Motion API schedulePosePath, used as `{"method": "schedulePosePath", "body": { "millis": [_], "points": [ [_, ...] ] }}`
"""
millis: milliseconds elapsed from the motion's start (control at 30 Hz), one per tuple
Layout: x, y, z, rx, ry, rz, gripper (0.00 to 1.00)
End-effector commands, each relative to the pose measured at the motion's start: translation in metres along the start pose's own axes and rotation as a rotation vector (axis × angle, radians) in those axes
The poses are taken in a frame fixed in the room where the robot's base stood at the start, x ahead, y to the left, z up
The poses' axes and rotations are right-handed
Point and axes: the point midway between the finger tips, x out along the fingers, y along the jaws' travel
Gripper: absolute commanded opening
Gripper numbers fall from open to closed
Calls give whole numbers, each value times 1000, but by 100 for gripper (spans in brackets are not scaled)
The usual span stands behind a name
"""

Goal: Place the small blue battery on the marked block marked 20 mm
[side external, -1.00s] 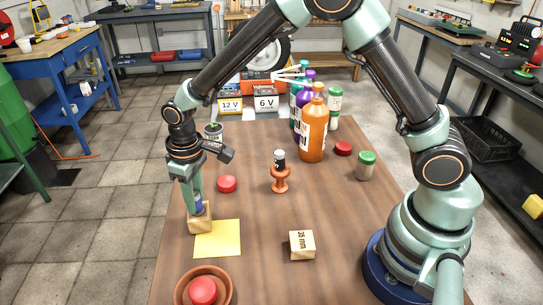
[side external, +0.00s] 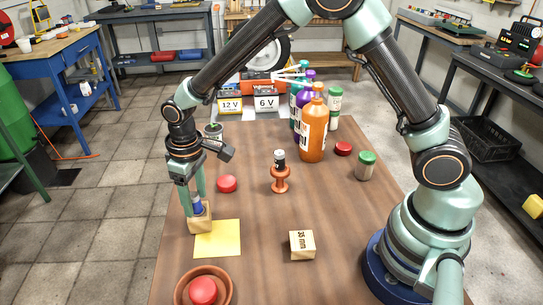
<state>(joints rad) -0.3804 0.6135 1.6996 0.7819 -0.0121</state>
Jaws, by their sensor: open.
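The small blue battery (side external: 198,207) stands upright on top of a wooden block (side external: 200,224) at the left edge of the table. No marking is readable on this block from here. My gripper (side external: 198,194) points down over the battery, its fingers open with a gap between them, their tips on either side of the battery's upper part. A second wooden block (side external: 301,245), with a marking that looks like 35 mm, sits further right with nothing on it.
A yellow sheet (side external: 218,240) lies beside the battery's block. A bowl with a red cap (side external: 203,291) is in front. An orange stand (side external: 280,180) holds a dark battery. Red caps, a green-lidded jar (side external: 366,166) and bottles (side external: 313,135) stand farther back. The front middle is clear.

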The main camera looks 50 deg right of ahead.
Motion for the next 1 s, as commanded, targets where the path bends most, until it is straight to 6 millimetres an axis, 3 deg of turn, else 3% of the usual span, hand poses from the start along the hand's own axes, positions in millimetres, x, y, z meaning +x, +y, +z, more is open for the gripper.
{"method": "schedulePosePath", "body": {
  "millis": [400, 767, 867, 1000],
  "points": [
    [-82, 0, -1, 0, 5, 0, 61],
    [-119, 4, 3, 9, 10, 1, 61],
    [-133, 15, 12, 35, 40, 3, 61],
    [-162, 39, 39, 99, 114, 11, 61]
  ]
}}
